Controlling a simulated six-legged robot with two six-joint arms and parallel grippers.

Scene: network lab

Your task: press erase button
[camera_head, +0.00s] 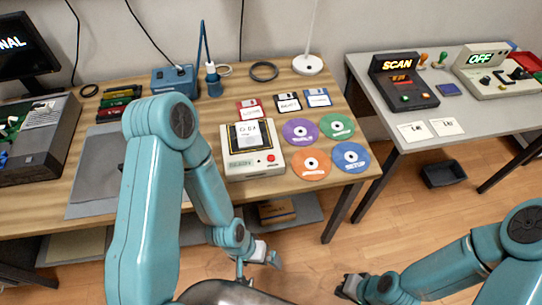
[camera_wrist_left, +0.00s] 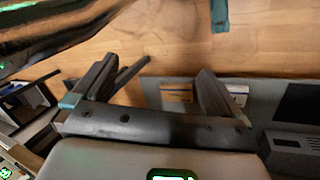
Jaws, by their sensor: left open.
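A cream box device (camera_head: 238,165) with a dark top window stands near the front of the wooden table (camera_head: 203,116). A round red button (camera_head: 270,158) is on its front right corner; I cannot read an erase label on it. A white card with writing (camera_head: 248,134) lies on its window. My left gripper (camera_head: 276,259) is low in front of the table edge, below and apart from the device. Its two fingers stand apart and empty in the left wrist view (camera_wrist_left: 152,88). My right gripper (camera_head: 346,287) is low over the floor; its fingers are too small to judge.
Colored discs (camera_head: 310,164) lie right of the device, and floppy disks (camera_head: 289,102) lie behind it. A blue box (camera_head: 174,81) is at the back. A second table at right holds a SCAN box (camera_head: 404,84) and an OFF box (camera_head: 487,77). Open floor lies between the tables.

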